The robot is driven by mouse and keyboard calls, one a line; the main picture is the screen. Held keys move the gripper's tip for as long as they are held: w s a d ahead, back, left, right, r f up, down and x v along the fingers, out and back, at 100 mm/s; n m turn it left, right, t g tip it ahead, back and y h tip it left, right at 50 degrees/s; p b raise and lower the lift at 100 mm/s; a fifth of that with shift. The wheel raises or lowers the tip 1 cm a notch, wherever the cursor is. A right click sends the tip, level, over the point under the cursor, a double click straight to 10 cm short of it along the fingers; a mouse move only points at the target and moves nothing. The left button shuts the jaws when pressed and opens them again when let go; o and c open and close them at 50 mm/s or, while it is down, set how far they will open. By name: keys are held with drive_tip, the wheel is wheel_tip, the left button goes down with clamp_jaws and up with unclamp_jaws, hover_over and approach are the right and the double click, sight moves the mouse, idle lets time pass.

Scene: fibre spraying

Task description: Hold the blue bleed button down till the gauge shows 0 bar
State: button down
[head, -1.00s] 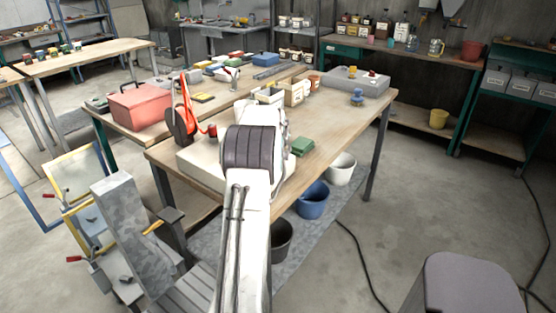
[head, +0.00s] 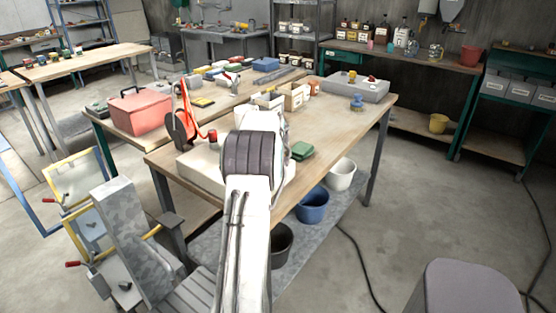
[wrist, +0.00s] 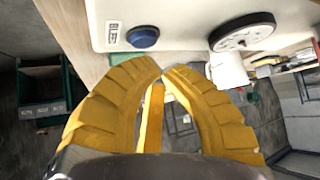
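The blue bleed button (wrist: 143,37) is a round dome on a white unit (wrist: 180,13) in the wrist view. A small label lies left of it. The gauge (wrist: 242,32), a white dial with a black rim, is to its right, seen at a slant; its reading is too small to tell. My gripper (wrist: 162,73) has its yellow fingertips together just below the button in the picture, with a visible gap between tips and button. Nothing shows between the tips. In the head view the white unit (head: 187,164) is partly behind my arm, which hides the button, gauge and fingers.
A red toolbox (head: 139,111) stands at the left. Buckets, including a blue one (head: 313,205), stand below.

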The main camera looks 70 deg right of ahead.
drive_tip(key=shift+f, duration=0.25)
idle(0.4)
drive_tip(key=shift+f+b, duration=0.2)
drive_tip(key=shift+b, duration=0.25)
drive_tip(key=shift+f+b, duration=0.4)
drive_tip(key=shift+f, duration=0.1)
idle(1.6)
drive_tip(key=shift+r, duration=0.1)
idle(1.4)
drive_tip(key=shift+r+p, duration=0.65)
drive_tip(key=shift+r, duration=0.2)
drive_tip(key=shift+r+p, duration=1.85)
drive_tip(key=shift+r, duration=0.65)
